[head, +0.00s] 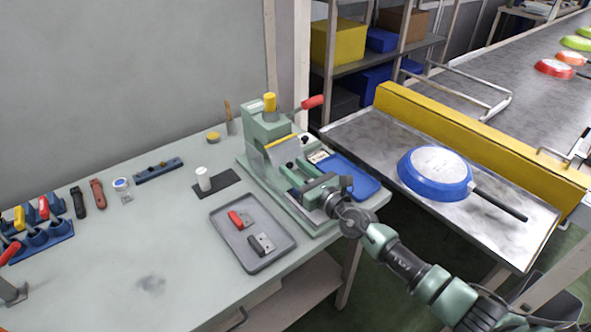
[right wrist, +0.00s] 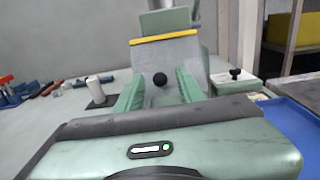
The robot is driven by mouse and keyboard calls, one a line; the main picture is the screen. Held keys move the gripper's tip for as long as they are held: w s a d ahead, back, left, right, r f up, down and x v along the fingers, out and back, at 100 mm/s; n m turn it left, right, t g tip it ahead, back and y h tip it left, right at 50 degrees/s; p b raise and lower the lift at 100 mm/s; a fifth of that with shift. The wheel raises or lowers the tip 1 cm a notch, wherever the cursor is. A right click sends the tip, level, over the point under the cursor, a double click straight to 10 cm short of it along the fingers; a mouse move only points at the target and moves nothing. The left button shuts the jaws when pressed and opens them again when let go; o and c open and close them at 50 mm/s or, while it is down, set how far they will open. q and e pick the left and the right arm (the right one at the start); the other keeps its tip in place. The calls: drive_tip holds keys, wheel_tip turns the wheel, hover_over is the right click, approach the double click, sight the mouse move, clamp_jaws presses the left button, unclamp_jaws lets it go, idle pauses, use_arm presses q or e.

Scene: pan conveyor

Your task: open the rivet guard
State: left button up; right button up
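The green rivet press (head: 268,122) stands at the right end of the bench. Its guard (head: 281,148) is a grey, see-through panel with a yellow top edge, sloping down across the press front. In the right wrist view the guard (right wrist: 185,50) faces me, with a round black knob (right wrist: 160,79) low in its middle. My right gripper (head: 300,170) is low in front of the guard. Its two green fingers (right wrist: 160,90) are apart, one on each side of the knob in that view; contact is not visible. My left gripper is not in view.
A blue tray (head: 362,186) lies close right of the press. A grey tray (head: 222,257) with a red and a dark part is in front. A blue pan (head: 433,172) rests on the metal table (head: 372,148) beside the yellow rail (head: 470,136). The bench's front middle is clear.

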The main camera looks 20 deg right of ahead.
clamp_jaws()
idle(1.3)
